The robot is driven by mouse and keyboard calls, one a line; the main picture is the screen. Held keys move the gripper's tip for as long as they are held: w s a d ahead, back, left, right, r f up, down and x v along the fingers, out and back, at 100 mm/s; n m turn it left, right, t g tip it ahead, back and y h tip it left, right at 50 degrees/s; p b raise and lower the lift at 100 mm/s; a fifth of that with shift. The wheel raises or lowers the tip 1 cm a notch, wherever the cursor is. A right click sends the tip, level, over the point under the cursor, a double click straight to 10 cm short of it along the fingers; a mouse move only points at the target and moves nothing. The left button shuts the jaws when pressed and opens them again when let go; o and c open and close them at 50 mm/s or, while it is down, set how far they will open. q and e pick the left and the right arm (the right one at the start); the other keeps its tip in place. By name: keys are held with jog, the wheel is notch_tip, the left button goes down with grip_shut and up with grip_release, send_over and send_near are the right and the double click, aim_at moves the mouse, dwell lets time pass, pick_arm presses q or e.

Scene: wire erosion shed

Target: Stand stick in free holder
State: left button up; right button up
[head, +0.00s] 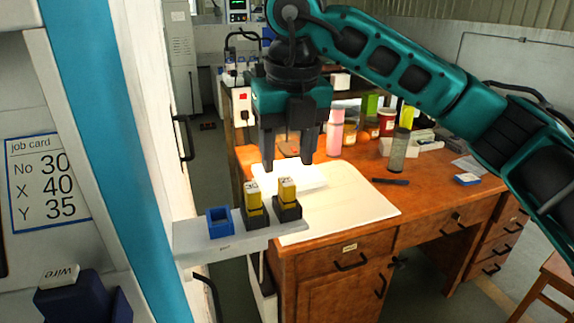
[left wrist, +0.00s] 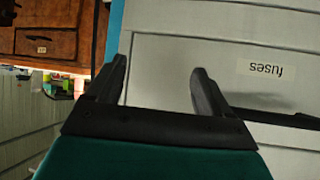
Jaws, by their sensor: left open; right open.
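The left stick (head: 254,202) sits in the middle holder (head: 257,221); the right stick (head: 287,190) sits in the right holder (head: 289,211). The blue holder (head: 219,224) at the left is empty. My right gripper (head: 288,161) is open and empty, pointing down above the right stick and apart from it. My left gripper (left wrist: 159,70) is open and empty in the left wrist view, before a grey panel; the head view does not show it.
A job card (head: 47,183) reads No 30, X 40, Y 35. A dark blue box (head: 75,300) carries a "wire" label. A wooden desk (head: 440,205) with a pale mat (head: 350,205), bottles and jars stands behind the shelf. A "fuses" label (left wrist: 275,75) marks the panel.

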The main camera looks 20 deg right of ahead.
notch_tip(320, 180, up, 9)
jog(key=s+p, duration=0.1)
jog(key=shift+s, duration=0.2)
jog(key=shift+f, duration=0.1)
